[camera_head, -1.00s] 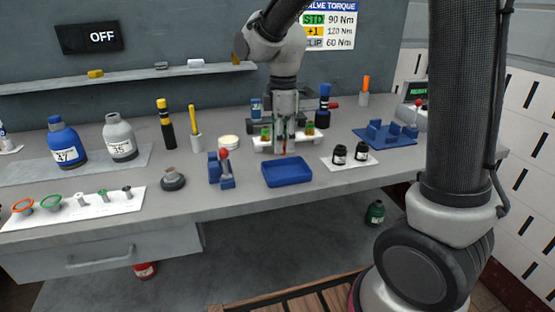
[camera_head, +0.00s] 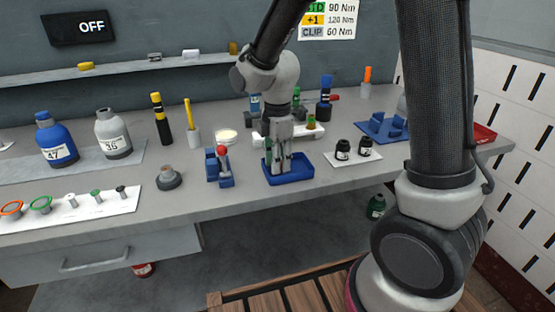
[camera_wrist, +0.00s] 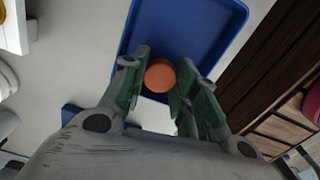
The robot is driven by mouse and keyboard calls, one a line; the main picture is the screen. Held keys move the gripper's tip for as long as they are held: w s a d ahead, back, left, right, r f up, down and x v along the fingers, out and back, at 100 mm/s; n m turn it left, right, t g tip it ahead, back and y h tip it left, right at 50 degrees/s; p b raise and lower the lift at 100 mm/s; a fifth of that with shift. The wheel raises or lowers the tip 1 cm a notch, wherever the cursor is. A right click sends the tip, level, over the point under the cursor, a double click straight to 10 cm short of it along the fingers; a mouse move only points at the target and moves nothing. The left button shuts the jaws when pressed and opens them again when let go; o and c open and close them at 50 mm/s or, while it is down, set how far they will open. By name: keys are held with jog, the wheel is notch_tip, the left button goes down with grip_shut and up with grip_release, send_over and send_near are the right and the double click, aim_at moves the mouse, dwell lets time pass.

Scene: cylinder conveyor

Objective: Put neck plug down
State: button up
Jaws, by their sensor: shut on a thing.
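The neck plug (camera_wrist: 160,75) shows in the wrist view as a round orange end between my gripper's two green-lined fingers. My gripper (camera_wrist: 160,88) is shut on it. In the head view my gripper (camera_head: 279,170) points down over the blue tray (camera_head: 302,178), with its fingertips at or just above the tray. The tray's blue floor shows around the plug in the wrist view (camera_wrist: 205,30). The plug is not clearly seen in the head view. I cannot tell whether it touches the tray floor.
A blue clamp stand with a red knob (camera_head: 222,168) stands left of the tray. Two black jars (camera_head: 343,150) stand on a white mat to the right. A white rack (camera_head: 316,131) is behind my gripper. The bench's front edge is close to the tray.

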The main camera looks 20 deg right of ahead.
jog(key=o, duration=0.7)
notch_tip(320, 180, up, 12)
jog(key=s+d+r+m+t, duration=0.1)
jog(key=s+d+m, duration=0.4)
jog(key=s+m, duration=0.1)
jog(key=s+d+r+m+t, duration=0.2)
jog(key=s+d+m, duration=0.4)
jog(key=m, duration=0.1)
jog(key=s+d+r+m+t, duration=0.1)
jog(key=s+d+r+m, duration=0.1)
jog(key=s+d+m, duration=0.4)
jog(key=shift+s+d+r+m, duration=0.1)
jog(key=shift+s+d+m, duration=0.15)
jog(key=shift+s, duration=0.3)
